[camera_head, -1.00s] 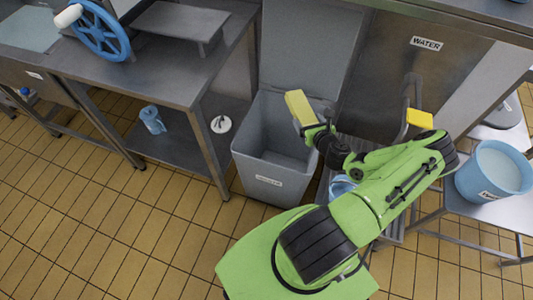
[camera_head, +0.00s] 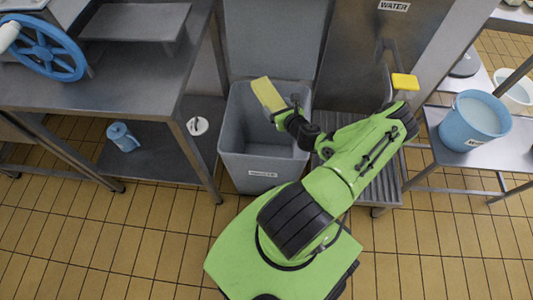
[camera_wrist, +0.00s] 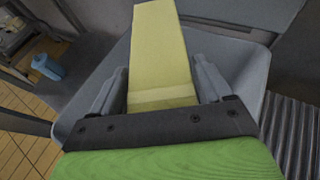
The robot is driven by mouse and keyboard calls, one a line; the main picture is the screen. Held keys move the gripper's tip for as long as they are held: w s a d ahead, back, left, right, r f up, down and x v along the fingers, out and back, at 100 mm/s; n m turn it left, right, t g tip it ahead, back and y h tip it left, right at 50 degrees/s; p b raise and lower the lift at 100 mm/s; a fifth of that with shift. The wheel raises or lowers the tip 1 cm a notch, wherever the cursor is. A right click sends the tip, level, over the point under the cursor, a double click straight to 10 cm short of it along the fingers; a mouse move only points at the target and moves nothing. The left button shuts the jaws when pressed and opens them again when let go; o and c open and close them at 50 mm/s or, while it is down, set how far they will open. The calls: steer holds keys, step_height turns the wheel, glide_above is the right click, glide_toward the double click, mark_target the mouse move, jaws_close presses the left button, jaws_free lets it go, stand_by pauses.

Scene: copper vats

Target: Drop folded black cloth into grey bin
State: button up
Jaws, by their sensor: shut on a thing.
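The grey bin (camera_head: 235,168) stands on the floor below the tables, with its lid raised behind it and a label on its front. My gripper (camera_head: 279,113) is above the bin's opening, shut on a yellow, flat, oblong thing (camera_head: 267,93) that looks like a folded cloth or pad. In the wrist view the yellow thing (camera_wrist: 160,52) sticks out between my two fingers, with the bin's rim (camera_wrist: 259,75) around and below it. I see no black cloth in any view.
A steel table with a blue handwheel (camera_head: 45,50) stands left of the bin. A blue jug (camera_head: 122,137) is on its lower shelf. A slatted grate (camera_head: 372,185) lies right of the bin. A blue bucket (camera_head: 474,120) stands on the right bench.

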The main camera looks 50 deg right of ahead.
step_height(320, 180, down, 3)
steer(key=shift+f+b, duration=0.1)
steer(key=shift+b, duration=0.9)
steer(key=o, duration=1.1)
steer(key=shift+s, duration=0.1)
steer(key=p+v, duration=0.4)
steer(key=v, duration=1.1)
steer(key=shift+s+a+r, duration=0.15)
steer(key=shift+s+r, duration=0.1)
steer(key=shift+r, duration=0.05)
steer(key=shift+w, duration=0.1)
